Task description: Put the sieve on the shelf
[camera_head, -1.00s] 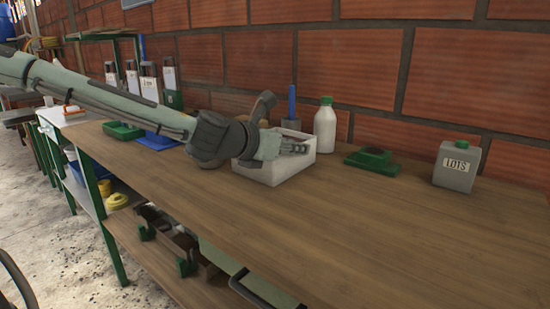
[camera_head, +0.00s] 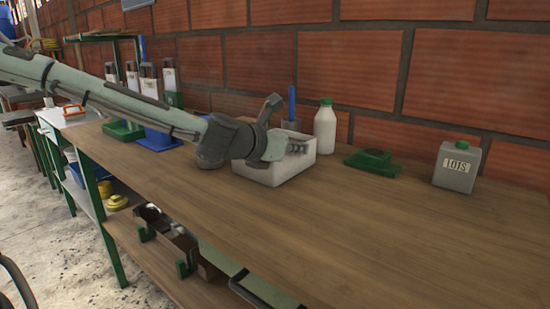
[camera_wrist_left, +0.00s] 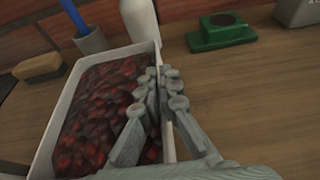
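My left gripper (camera_head: 298,147) reaches over a white open box (camera_head: 273,172) on the wooden table. In the left wrist view the box holds dark red pieces. The fingers of this gripper (camera_wrist_left: 162,82) straddle the box's right wall, one on each side, with their tips drawn close to it; they look shut on the wall. I cannot tell whether this box is the sieve; no other thing clearly looks like one. A lower wooden shelf (camera_head: 188,289) runs under the table. My right gripper is not in view.
Behind the box stand a white bottle (camera_head: 325,128) and a grey cup (camera_head: 291,125) with a blue handle. A green block (camera_head: 372,162) and a grey can (camera_head: 457,167) stand to the right. The front right tabletop is clear. A brick wall closes the back.

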